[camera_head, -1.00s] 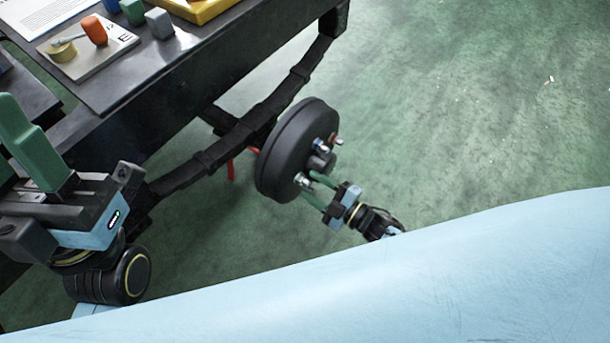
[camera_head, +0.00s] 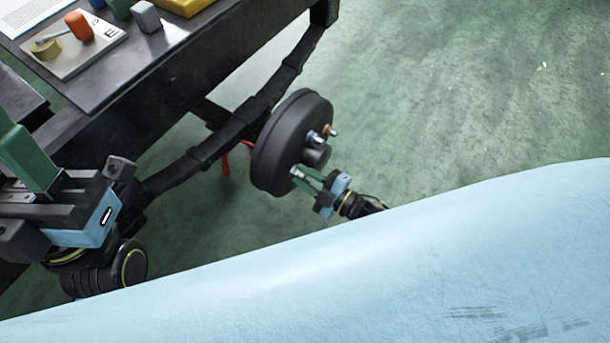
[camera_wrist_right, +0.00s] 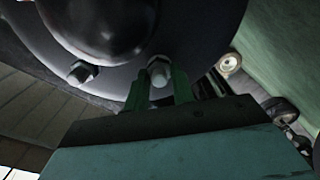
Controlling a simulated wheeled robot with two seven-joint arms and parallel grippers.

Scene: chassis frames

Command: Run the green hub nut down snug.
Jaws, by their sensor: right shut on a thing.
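The black hub drum (camera_head: 280,150) hangs on the frame, with several studs or nuts on its face. My right gripper (camera_head: 302,176) is at the lower front of the drum, its green fingers shut on a small pale, silvery hub nut (camera_head: 296,171). In the right wrist view that nut (camera_wrist_right: 158,70) sits between the fingertips (camera_wrist_right: 158,88) against the hub face. I cannot make out green on it. A blue-tinted nut (camera_head: 313,137) and a coppery one (camera_head: 331,130) sit higher. My left gripper (camera_head: 28,155) is at the far left, away from the hub; its jaw gap is hidden.
A dark leaf spring (camera_head: 225,135) runs behind the drum under the dark bench (camera_head: 150,70). Another silvery nut (camera_wrist_right: 82,72) is beside the held one.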

